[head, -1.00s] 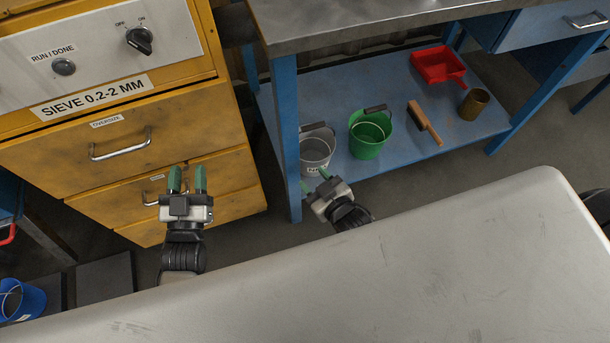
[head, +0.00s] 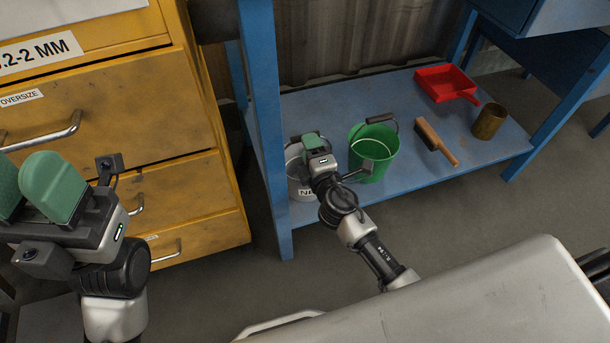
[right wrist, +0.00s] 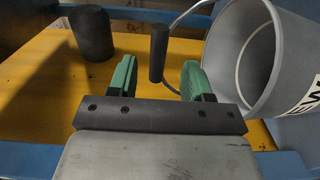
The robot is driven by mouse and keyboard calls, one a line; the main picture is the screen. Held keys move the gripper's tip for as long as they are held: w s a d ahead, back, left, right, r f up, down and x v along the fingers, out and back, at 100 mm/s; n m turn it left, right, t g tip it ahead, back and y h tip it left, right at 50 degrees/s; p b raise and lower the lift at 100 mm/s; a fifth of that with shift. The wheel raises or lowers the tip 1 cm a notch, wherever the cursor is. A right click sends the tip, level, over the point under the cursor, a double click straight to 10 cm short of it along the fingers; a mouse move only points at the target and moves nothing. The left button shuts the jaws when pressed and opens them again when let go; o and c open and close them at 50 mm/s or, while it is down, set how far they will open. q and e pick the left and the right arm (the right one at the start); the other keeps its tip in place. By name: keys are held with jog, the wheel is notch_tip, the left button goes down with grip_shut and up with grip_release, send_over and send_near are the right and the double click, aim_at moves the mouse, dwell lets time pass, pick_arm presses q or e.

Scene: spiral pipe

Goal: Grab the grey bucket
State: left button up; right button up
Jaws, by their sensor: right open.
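The grey bucket (head: 296,176) stands on the blue lower shelf behind the blue table leg, partly covered by my right gripper (head: 314,142). In the right wrist view the bucket (right wrist: 285,60) is at the right, and its dark handle grip (right wrist: 159,53) shows in the gap between the two green fingers of my right gripper (right wrist: 157,80). The fingers are open and apart from the grip. My left gripper (head: 28,185) is large at the lower left of the head view, in front of the yellow cabinet, with its fingers apart and nothing seen between them.
A green bucket (head: 382,148) stands just right of the grey one. A brush (head: 436,140), red dustpan (head: 446,83) and brown cup (head: 489,122) lie further right on the shelf. The yellow cabinet (head: 150,110) is at the left. A dark cylinder (right wrist: 92,33) is in the wrist view.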

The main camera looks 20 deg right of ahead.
jog(key=w+b, duration=0.1)
jog(key=w, duration=0.5)
jog(key=shift+a+r, duration=0.1)
jog(key=shift+r, duration=0.05)
jog(key=shift+s, duration=0.1)
grip_shut()
